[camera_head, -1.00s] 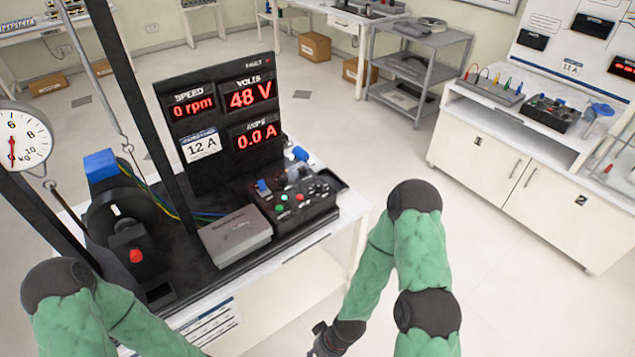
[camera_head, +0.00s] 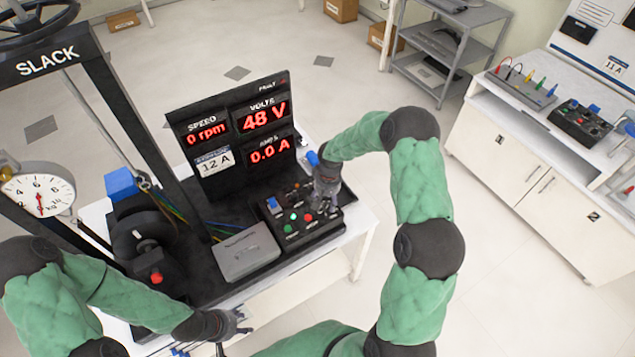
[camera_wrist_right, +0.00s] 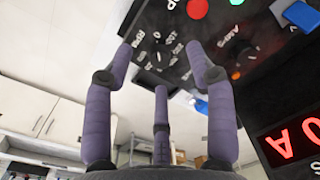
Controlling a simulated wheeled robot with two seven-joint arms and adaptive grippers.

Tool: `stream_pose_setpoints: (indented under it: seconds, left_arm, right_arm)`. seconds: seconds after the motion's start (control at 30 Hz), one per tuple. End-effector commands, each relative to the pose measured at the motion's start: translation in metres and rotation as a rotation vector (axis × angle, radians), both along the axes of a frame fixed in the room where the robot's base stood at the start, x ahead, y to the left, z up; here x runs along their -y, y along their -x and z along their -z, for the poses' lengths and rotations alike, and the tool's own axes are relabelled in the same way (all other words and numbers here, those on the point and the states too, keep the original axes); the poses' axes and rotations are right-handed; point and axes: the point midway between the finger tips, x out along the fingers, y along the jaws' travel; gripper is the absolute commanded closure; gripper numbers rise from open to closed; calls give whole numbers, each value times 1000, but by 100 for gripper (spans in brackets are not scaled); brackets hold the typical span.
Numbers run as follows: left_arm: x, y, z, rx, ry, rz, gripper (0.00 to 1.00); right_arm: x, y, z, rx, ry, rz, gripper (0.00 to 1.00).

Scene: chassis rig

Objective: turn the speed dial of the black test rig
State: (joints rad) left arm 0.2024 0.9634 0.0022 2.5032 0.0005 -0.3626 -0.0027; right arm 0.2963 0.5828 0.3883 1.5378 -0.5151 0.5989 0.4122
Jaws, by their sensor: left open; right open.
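The black test rig's display panel (camera_head: 240,125) reads 0 rpm, 48 V and 0.0 A. Its control box (camera_head: 320,230) has green and red buttons. My right gripper (camera_head: 326,205) is over the box's right part and hides the controls beneath. In the right wrist view, the open fingers (camera_wrist_right: 162,70) point at the panel. A round dial with marks around it (camera_wrist_right: 158,45) shows between them, apart from the fingertips; its label is unreadable. Another dial (camera_wrist_right: 236,50) lies to its right. My left gripper (camera_head: 238,325) is open and empty near the bench's front edge.
A grey box (camera_head: 246,255) sits left of the control box. A black motor with a red button (camera_head: 156,278) and a frame with a dial gauge (camera_head: 40,195) stand at left. A cabinet (camera_head: 530,170) is at right, with open floor between.

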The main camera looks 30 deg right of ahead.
Motion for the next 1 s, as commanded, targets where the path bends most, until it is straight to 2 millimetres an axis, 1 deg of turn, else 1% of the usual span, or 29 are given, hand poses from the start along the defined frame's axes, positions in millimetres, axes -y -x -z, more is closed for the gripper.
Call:
stream_pose_setpoints:
  seconds: [0.03, 0.1, 0.17, 0.27, 0.37, 0.7, 0.8, 1.0]
  left_arm:
    - [0, 0, -11, -1, 0, 0, 54]
    - [0, 0, -14, -1, 0, 0, 54]
    - [0, 0, -16, -1, 0, 0, 54]
    - [0, 1, -16, -1, 0, 0, 54]
    - [0, 1, -16, -2, 0, 1, 54]
    - [0, 0, -21, -1, 0, 0, 54]
    - [0, 0, -23, -1, 0, 0, 54]
    - [0, 0, -24, -1, 0, 0, 54]
  right_arm:
    - [10, -4, -16, -2, 19, 11, 44]
    - [19, -7, -25, -7, 38, 20, 44]
    - [24, -9, -30, -8, 48, 26, 44]
    - [26, -9, -27, -12, 54, 29, 44]
    - [27, -9, -16, -12, 54, 29, 44]
    - [26, -9, 42, -13, 53, 28, 44]
    - [26, -9, 56, -11, 52, 29, 44]
    - [26, -9, 73, -9, 53, 28, 44]
